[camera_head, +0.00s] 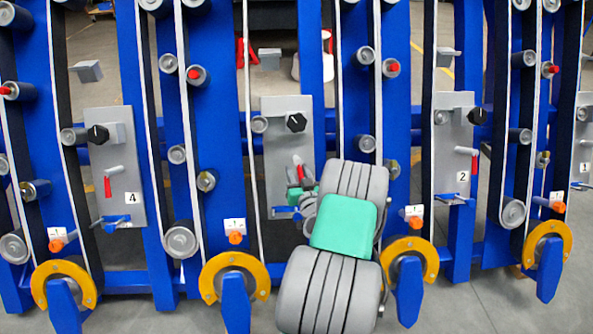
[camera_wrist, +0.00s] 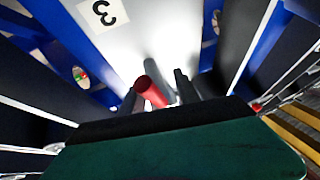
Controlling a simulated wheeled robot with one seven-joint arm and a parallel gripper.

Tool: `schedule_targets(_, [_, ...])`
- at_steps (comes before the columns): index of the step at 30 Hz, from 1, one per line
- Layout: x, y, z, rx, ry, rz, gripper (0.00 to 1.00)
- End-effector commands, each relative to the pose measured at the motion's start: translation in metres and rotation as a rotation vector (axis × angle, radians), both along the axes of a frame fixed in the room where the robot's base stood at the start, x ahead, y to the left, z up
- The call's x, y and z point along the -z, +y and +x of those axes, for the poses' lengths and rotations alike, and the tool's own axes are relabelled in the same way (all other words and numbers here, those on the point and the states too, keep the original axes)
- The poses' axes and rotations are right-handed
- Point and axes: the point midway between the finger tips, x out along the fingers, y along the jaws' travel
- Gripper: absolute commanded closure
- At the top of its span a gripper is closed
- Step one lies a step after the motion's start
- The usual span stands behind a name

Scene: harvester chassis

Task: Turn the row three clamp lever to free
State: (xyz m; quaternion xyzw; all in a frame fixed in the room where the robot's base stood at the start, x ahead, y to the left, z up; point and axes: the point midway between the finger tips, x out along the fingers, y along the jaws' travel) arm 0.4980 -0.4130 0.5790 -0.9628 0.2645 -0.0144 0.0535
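The row three clamp lever has a red grip, seen near the top of my gripper (camera_head: 303,192) in the head view and in the middle of the wrist view (camera_wrist: 150,92). It sits on a grey plate (camera_head: 285,140) that bears a "3" label (camera_wrist: 103,12). In the wrist view my gripper (camera_wrist: 157,95) has its two dark fingers either side of the red grip, with a gap showing on the right. It looks open around the lever. Whether a finger touches the lever I cannot tell. My arm hides the lower part of the plate in the head view.
Plate 4 (camera_head: 120,150) with its red lever (camera_head: 108,184) stands left, plate 2 (camera_head: 453,130) with its red lever (camera_head: 466,151) right. Blue posts, rollers and belts flank the plate. A black knob (camera_head: 296,122) is above the lever. Yellow rings (camera_head: 63,268) and blue feet stick out low.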

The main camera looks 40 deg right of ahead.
Motion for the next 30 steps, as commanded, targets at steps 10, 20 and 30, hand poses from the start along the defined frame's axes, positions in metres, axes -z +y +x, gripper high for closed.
schedule_targets(10, [-0.0003,-0.0056,0.0072,0.002,-0.001,0.000,0.63])
schedule_targets(20, [-0.0004,-0.0054,0.0072,0.001,-0.001,0.000,0.90])
schedule_targets(30, [-0.0008,-0.0054,0.0071,0.001,-0.001,0.000,1.00])
